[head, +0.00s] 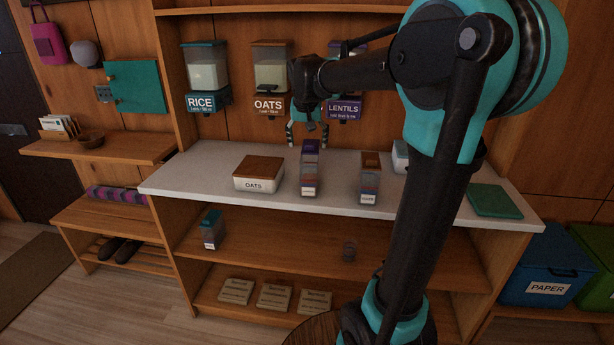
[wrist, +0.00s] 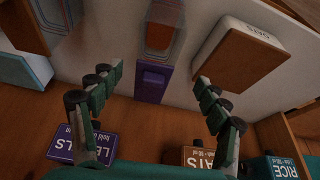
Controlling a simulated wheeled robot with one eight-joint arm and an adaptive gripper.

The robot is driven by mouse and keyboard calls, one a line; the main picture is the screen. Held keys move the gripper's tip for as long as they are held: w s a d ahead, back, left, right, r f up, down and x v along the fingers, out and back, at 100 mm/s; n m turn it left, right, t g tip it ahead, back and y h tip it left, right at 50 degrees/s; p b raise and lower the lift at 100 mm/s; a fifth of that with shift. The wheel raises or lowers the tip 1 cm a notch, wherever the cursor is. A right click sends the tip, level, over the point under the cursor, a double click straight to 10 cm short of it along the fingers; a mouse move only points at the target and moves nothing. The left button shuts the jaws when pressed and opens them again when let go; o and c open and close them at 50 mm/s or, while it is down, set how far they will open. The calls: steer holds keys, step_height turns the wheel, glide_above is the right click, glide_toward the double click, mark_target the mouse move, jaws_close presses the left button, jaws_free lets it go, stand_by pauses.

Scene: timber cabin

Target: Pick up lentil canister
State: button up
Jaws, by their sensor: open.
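A tall clear canister with a purple lid (head: 310,147) stands upright on the white counter. Its label is too small to read, but its lid matches the purple lentils dispenser label. In the wrist view its purple lid (wrist: 153,82) shows between and beyond the fingers, with an orange-brown band on its body. My gripper (head: 307,134) is open and empty behind the canister, on the wall side, pointing down. In the wrist view my gripper (wrist: 158,80) has its fingers spread wide; neither visibly touches the canister.
An oats box (head: 254,185) stands left of the canister, and a brown-lidded canister (head: 370,180) right of it. Rice (head: 201,103), oats (head: 268,104) and lentils (head: 343,107) dispensers hang behind my gripper. A green mat (head: 495,201) lies on the counter's right end.

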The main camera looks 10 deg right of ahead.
steer(key=shift+x, duration=6.1)
steer(key=shift+s+d, duration=0.15)
steer(key=shift+d, duration=0.05)
steer(key=c, duration=1.5)
steer(key=shift+r, duration=0.15)
steer(key=shift+r, duration=9.8)
